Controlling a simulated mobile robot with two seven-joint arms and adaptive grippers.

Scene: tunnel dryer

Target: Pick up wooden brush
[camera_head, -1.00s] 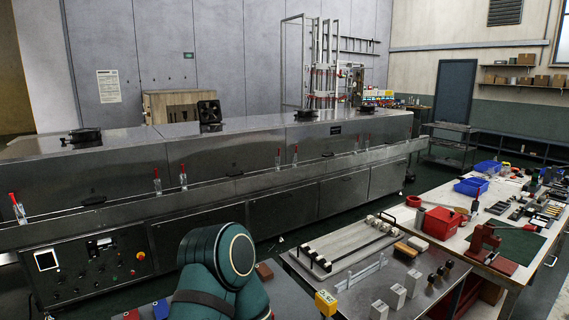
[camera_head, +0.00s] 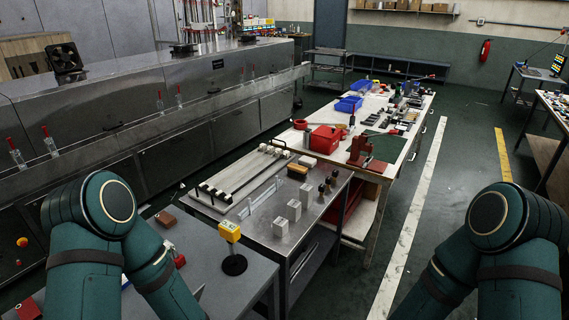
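A small tan wooden block with a dark underside (camera_head: 297,171), which looks like the wooden brush, lies on the grey metal table (camera_head: 255,232), near its far right corner. It is too small to make out bristles for certain. My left arm comes in at the lower left and my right arm at the lower right. Neither gripper shows, and both arms are well short of the tan block.
Pale blocks (camera_head: 280,227) and dark-knobbed pieces (camera_head: 326,186) stand near the tan block. A rack with pale bars (camera_head: 240,174) lies to its left. A yellow device (camera_head: 229,231) stands on the near table. A red box (camera_head: 325,139) sits on the workbench behind. Floor at right is clear.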

